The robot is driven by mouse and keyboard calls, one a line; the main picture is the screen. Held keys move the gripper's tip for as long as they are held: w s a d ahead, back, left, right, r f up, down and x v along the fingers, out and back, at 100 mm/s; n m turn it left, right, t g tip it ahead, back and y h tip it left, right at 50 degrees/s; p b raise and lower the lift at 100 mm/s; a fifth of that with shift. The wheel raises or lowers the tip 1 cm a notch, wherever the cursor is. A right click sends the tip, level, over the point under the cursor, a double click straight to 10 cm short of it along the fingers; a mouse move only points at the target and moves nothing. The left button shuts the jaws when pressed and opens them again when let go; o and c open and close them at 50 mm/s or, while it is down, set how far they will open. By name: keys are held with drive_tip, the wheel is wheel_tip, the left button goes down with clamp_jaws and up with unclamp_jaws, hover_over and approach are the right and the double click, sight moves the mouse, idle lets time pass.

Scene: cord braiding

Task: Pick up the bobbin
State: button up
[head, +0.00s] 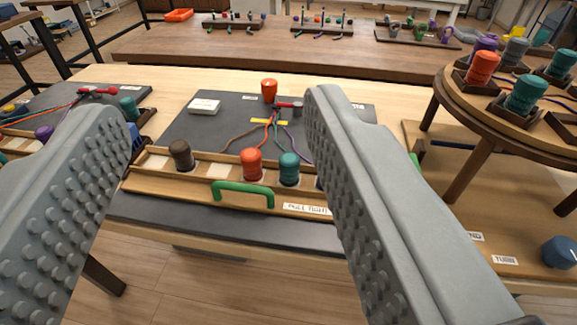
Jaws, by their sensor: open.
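My gripper (217,112) is open, its two grey studded fingers spread wide with nothing between them. Between the fingers, farther off, a wooden rack (215,185) holds a brown bobbin (181,156), an orange bobbin (252,164) and a teal bobbin (289,168), all upright. Part of the rack's right end is hidden by the right finger. Another orange bobbin-like piece (269,89) stands at the back of the dark mat (190,130). Colored cords run from a gathered point on the mat toward the rack. Which bobbin is meant cannot be told.
A green handle (242,191) arches in front of the rack. A round wooden stand (460,100) at right carries several bobbins, including an orange one (483,68) and a teal one (526,95). Another braiding mat (75,98) lies at left. A long table (330,56) stands behind.

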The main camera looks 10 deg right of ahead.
drive_tip(key=shift+c, duration=1.1)
drive_tip(key=g, duration=1.7)
hover_over(289, 156)
wheel_tip(289, 156, down, 6)
drive_tip(key=shift+m, duration=0.3)
wheel_tip(289, 156, down, 12)
drive_tip(key=shift+d+f, duration=0.15)
drive_tip(key=shift+f, duration=2.75)
drive_tip(key=c, duration=0.8)
drive_tip(key=shift+o, duration=0.2)
